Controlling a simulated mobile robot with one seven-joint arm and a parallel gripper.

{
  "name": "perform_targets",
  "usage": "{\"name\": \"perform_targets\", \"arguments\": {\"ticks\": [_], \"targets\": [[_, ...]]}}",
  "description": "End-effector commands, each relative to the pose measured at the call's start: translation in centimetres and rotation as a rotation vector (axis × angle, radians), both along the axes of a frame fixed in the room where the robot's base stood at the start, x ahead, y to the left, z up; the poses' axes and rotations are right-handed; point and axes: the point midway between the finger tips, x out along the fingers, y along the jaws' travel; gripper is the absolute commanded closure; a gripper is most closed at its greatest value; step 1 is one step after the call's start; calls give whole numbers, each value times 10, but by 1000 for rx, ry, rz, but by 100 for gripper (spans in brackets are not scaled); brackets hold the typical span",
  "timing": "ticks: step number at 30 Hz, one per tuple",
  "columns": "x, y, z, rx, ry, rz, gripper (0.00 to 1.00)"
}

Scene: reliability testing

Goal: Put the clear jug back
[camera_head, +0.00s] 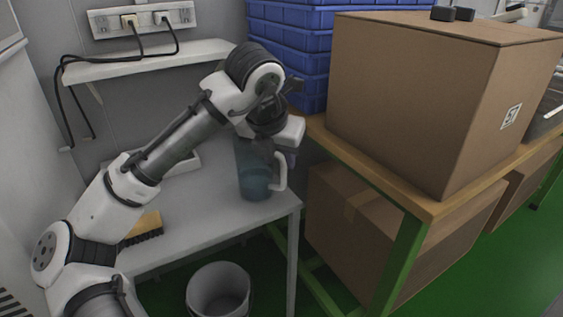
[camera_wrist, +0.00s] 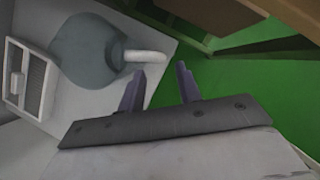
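The clear jug (camera_head: 254,174) has a bluish tint and a white handle (camera_head: 280,172) on its right side. It stands upright on the grey table near the table's right front corner. My gripper (camera_head: 291,157) is above and beside the jug, close to the handle, and my wrist hides part of the jug's top. In the wrist view the jug (camera_wrist: 84,52) is at upper left with its handle (camera_wrist: 146,56) pointing right. The two fingers of my gripper (camera_wrist: 161,82) are spread apart with nothing between them, just short of the handle's end.
The grey table (camera_head: 215,208) also bears a brush (camera_head: 143,229) at front left. A bin (camera_head: 218,290) stands below its front edge. A wooden bench (camera_head: 390,180) with a large cardboard box (camera_head: 415,95) and blue crates (camera_head: 290,45) is close on the right. A shelf (camera_head: 150,62) hangs behind.

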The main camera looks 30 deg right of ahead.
Motion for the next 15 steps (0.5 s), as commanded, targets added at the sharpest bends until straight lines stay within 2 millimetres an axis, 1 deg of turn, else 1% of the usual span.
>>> {"name": "perform_targets", "arguments": {"ticks": [1, 6, 10, 15], "targets": [[-3, 3, 14, -2, -2, -1, 66], [-12, 13, 43, -1, -2, -1, 66], [-17, 18, 56, 0, 0, 0, 66], [-19, 21, 61, 1, 1, 0, 66]]}}
